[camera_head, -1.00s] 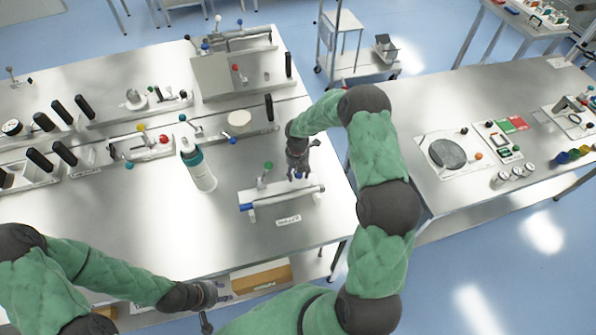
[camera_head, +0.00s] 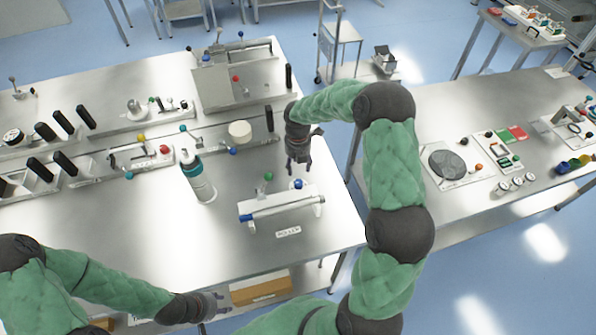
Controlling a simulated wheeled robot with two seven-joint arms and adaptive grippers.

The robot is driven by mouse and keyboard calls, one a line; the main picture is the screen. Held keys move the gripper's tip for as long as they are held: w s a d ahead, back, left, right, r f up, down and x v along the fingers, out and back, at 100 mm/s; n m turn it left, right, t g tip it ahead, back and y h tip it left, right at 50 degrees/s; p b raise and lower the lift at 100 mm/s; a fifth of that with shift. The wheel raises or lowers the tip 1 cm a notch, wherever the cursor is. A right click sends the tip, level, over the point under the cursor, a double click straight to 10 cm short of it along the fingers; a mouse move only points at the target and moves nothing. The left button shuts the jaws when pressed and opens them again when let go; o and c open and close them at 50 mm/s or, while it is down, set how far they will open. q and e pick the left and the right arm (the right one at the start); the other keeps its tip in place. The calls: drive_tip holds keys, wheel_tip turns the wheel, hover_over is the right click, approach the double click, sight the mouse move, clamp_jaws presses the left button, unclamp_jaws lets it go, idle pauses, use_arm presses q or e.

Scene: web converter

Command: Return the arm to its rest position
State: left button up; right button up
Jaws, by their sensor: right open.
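My right arm, in green sleeves with dark joints, arches over the right part of the left steel table (camera_head: 330,226). Its gripper (camera_head: 297,164) points down, open and empty, above and behind the roller fixture. The fixture holds a white roller (camera_head: 284,206) with a blue end, lying in its supports and apart from the gripper. A small label plate (camera_head: 288,232) lies in front of it. My left gripper (camera_head: 222,303) is low at the table's front edge, near the lower shelf. Its fingers are small in view and nothing shows between them.
A white and teal bottle (camera_head: 198,178) stands left of the roller fixture. Fixtures with black handles (camera_head: 55,125) line the table's back and left. A second steel table (camera_head: 450,210) with parts stands to the right. A cart (camera_head: 343,72) stands behind. Bare tabletop lies in front.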

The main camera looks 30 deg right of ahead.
drive_tip(key=shift+r, duration=0.4)
